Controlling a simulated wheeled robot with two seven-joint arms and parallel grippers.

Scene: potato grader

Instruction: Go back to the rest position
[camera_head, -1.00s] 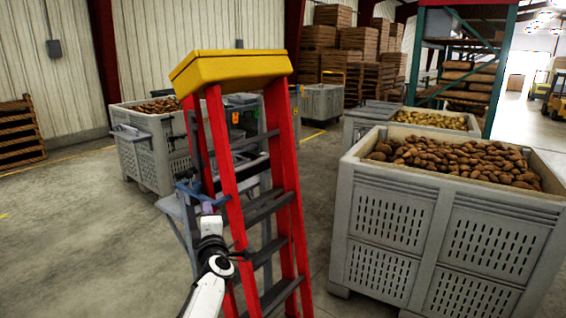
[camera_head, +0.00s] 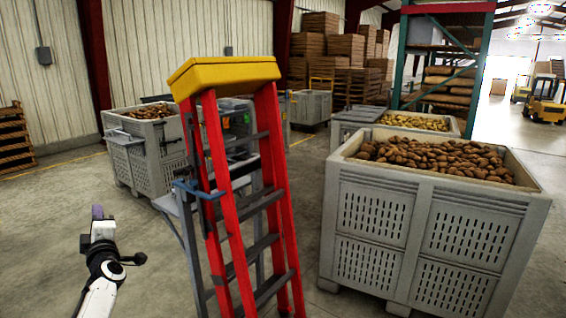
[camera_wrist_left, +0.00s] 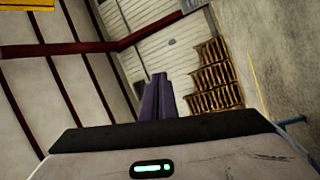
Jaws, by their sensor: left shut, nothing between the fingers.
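My left gripper (camera_head: 97,212) is at the lower left in the head view, raised over bare floor, left of the ladder and apart from it. Its purple fingers also show in the left wrist view (camera_wrist_left: 157,98), close together with nothing between them. My right gripper is in neither view. A red stepladder with a yellow top (camera_head: 222,75) stands upright in the middle of the head view, to the right of my left gripper.
A large grey bin (camera_head: 425,235) heaped with potatoes stands at the right, with another bin of paler potatoes behind it. More grey bins (camera_head: 145,165) stand behind the ladder. Wooden pallets (camera_head: 14,140) are stacked by the left wall. The floor at left is open.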

